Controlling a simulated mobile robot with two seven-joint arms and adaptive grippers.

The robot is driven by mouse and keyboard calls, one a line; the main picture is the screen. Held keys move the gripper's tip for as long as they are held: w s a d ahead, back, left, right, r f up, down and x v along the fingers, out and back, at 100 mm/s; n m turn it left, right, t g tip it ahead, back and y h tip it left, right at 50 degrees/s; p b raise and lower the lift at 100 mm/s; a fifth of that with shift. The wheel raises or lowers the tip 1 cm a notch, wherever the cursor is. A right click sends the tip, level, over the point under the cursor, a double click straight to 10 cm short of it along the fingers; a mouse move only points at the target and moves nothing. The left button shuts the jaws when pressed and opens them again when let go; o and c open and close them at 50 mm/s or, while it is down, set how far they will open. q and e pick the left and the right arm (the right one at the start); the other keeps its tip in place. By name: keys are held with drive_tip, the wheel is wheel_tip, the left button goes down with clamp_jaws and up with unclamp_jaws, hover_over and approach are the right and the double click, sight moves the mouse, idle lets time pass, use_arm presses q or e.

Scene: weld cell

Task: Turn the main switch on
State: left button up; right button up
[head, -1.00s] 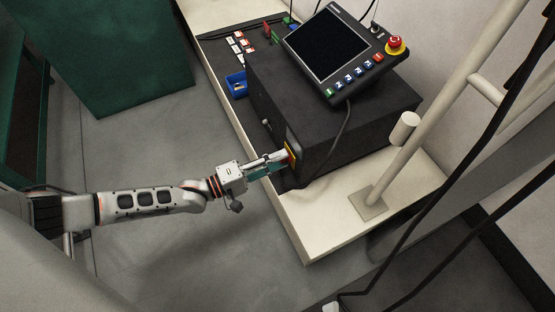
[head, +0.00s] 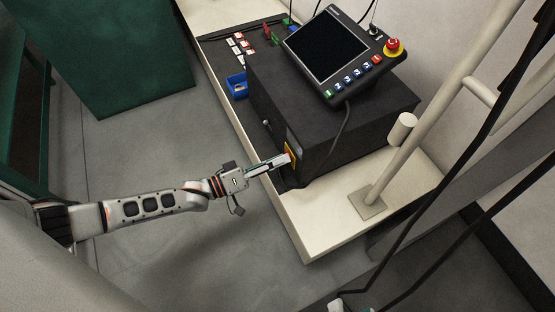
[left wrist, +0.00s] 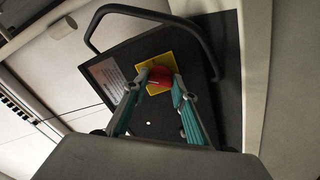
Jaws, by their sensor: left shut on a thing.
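The main switch is a red knob (left wrist: 160,78) on a yellow plate (left wrist: 180,62), on the end face of a black cabinet (head: 350,135). In the head view a strip of the yellow plate (head: 292,149) shows beside my fingers. My left gripper (head: 288,160) reaches in from the left and is shut on the red knob. In the left wrist view its two teal-sided fingers (left wrist: 158,82) sit on either side of the knob, and the picture is tilted. The knob's exact angle is partly hidden by the fingers.
A black handle (left wrist: 150,12) arches beside the switch, close to my fingers. A pendant (head: 328,45) with a red emergency button (head: 393,46) lies on the cabinet. A blue bin (head: 237,85) and a pale post (head: 425,120) stand nearby. The floor at left is clear.

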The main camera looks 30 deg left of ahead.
use_arm(q)
drive_tip(key=m, duration=0.5)
drive_tip(key=shift+m, duration=0.3)
drive_tip(key=m, duration=0.5)
use_arm(e)
drive_tip(key=shift+d+n, duration=0.2)
drive_tip(key=shift+n, duration=0.1)
use_arm(q)
drive_tip(key=shift+m, duration=0.4)
drive_tip(key=o, duration=1.1)
drive_tip(key=v, duration=1.2)
